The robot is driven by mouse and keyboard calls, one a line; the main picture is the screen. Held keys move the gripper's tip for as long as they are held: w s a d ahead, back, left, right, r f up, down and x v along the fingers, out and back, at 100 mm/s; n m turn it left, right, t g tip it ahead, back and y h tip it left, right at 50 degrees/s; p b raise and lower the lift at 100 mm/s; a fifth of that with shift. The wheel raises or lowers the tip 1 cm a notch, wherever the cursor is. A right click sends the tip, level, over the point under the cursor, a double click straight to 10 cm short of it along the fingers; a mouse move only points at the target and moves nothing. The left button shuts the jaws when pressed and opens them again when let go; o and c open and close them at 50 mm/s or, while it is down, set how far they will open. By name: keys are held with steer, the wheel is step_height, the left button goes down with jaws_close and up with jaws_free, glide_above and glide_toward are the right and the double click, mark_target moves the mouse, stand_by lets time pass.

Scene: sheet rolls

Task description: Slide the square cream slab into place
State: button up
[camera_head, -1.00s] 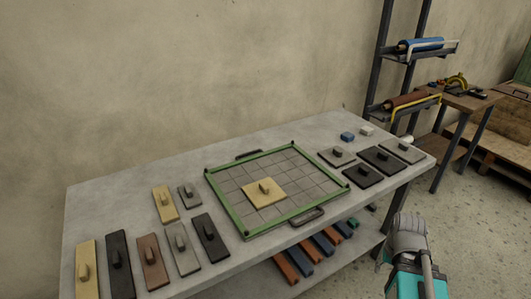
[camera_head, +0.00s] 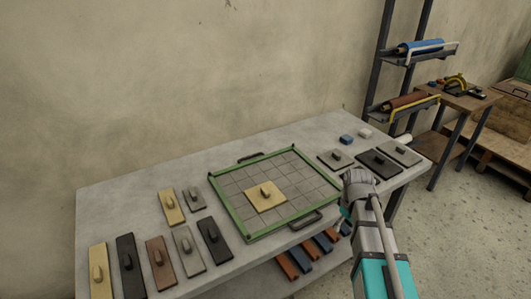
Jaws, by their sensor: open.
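The square cream slab (camera_head: 266,203) lies flat on the gridded board inside a green-framed tray (camera_head: 236,222), near the middle of the grid. It has a small upright knob on top. Bare grid squares show on all sides of it. My gripper (camera_head: 346,212) is at the end of my arm, by the right front corner of the table, to the right of the tray and well apart from the slab. It is empty and open; its fingers are mostly hidden behind my wrist.
A shelf rack with rolls (camera_head: 424,46) stands at right.

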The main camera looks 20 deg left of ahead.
steer(key=w+a+r+n+p, duration=0.3)
steer(key=a+r+n, duration=0.15)
steer(key=a, duration=0.45)
steer(key=w+a+r+n+p, duration=0.35)
steer(key=a+n, duration=0.25)
steer(key=a, duration=0.2)
step_height(320, 180, up, 4)
steer(key=n+p, duration=0.5)
steer(key=n, duration=0.2)
glide_above(265, 190)
steer(key=shift+w+a+r, duration=0.1)
steer(key=shift+w+r, duration=0.05)
steer(key=shift+r, duration=0.05)
steer(key=shift+f+b, duration=0.2)
steer(key=shift+b, duration=0.2)
step_height(265, 190, down, 14)
steer(key=b, duration=1.3)
steer(key=shift+r, duration=0.25)
steer(key=shift+c, duration=0.3)
steer(key=c, duration=1.3)
